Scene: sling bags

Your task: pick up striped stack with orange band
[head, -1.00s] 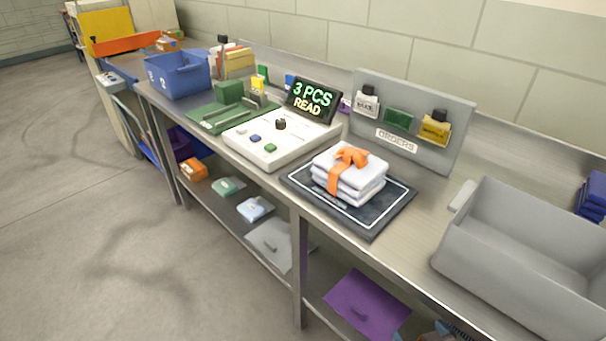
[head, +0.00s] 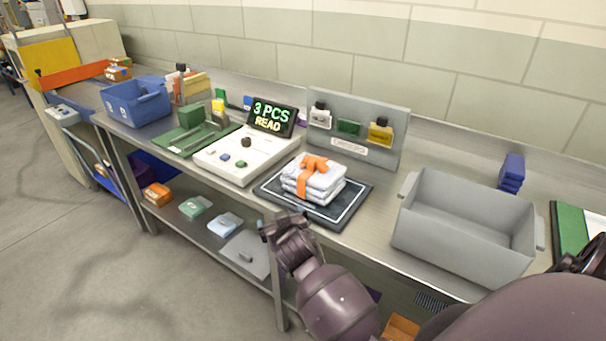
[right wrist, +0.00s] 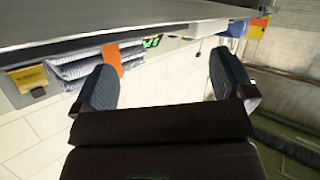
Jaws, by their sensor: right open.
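The striped stack (head: 329,181) is a pile of folded white-grey cloths with an orange band and bow (head: 303,186) around it. It lies on a dark mat with a white outline (head: 341,214) on the steel bench. My right gripper (head: 278,226) is at the bench's front edge, in front of the mat and apart from the stack. In the right wrist view the stack (right wrist: 78,66) shows striped layers at upper left, beyond one finger. That view shows my right gripper (right wrist: 162,82) open, with nothing between its fingers. My left gripper is not in view.
A grey bin (head: 465,234) stands right of the mat. A white panel (head: 243,160) and a lit "3 PCS READ" display (head: 272,117) stand to its left. An orders board (head: 360,125) is behind. A lower shelf (head: 190,226) holds several small packs.

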